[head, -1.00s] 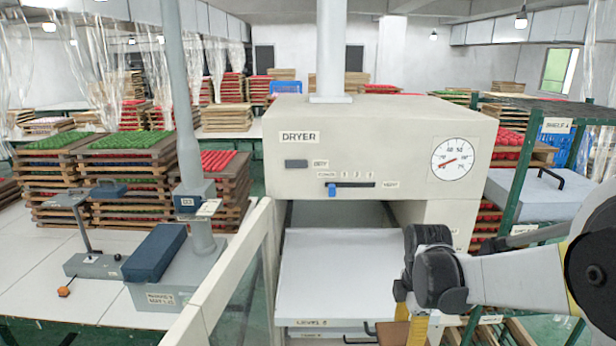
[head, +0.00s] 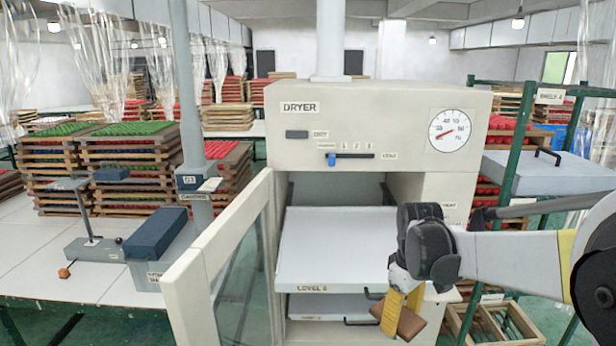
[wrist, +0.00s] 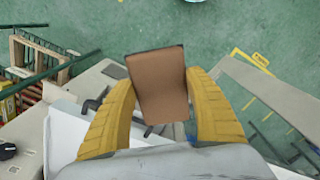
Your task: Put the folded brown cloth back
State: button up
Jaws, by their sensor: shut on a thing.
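The folded brown cloth (head: 410,322) is held at the tips of my gripper (head: 402,300), in front of the open dryer's lower right side. In the wrist view the brown cloth (wrist: 159,86) is a flat tan-brown rectangle between the two yellow fingers of my gripper (wrist: 160,100). The fingers are shut on it. Green floor shows beyond the cloth.
The dryer (head: 375,122) stands open, its door (head: 215,265) swung out to the left. A white tray labelled LEVEL (head: 335,255) sits in it. A green-framed rack (head: 512,150) with a grey lidded box (head: 550,175) stands right. A wooden crate (head: 460,325) is low at right.

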jog(key=s+a+f+m+b, duration=0.1)
jog(key=s+f+m+b, duration=0.1)
jog(key=f, duration=0.8)
jog(key=s+f+m+b, duration=0.3)
jog(key=f+m+b, duration=0.2)
jog(key=f, duration=0.6)
jog(key=shift+a+m+b, duration=0.3)
jog(key=shift+a+b, duration=0.1)
jog(key=shift+b, duration=0.6)
